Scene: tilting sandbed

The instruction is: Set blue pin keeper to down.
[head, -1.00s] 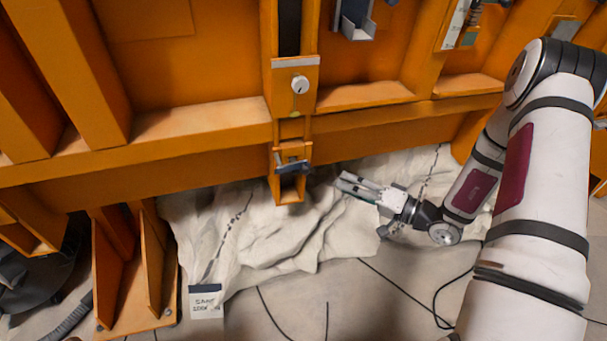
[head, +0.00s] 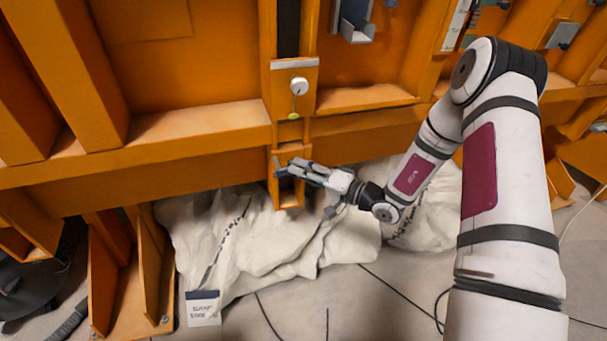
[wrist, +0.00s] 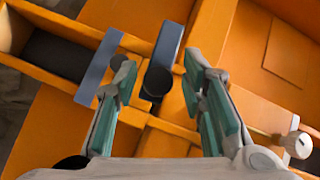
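The blue pin keeper is a small blue-grey piece on the orange bracket (head: 287,200). In the wrist view a blue-grey bar of it (wrist: 169,42) stands between my fingertips, with a dark round knob (wrist: 157,82) at its lower end. A second blue-grey bar (wrist: 97,72) lies beside the left finger. My gripper (wrist: 158,68) is open, with one finger on each side of the knob; I cannot tell whether either finger touches. In the head view my gripper (head: 284,168) covers most of the keeper.
A white round knob (head: 299,86) sits on the orange plate above the bracket; it also shows in the wrist view (wrist: 298,145). Orange beams surround the bracket. Pale crumpled sacking (head: 240,240) lies below, with a small sign (head: 203,308) in front. Thin cables cross the floor.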

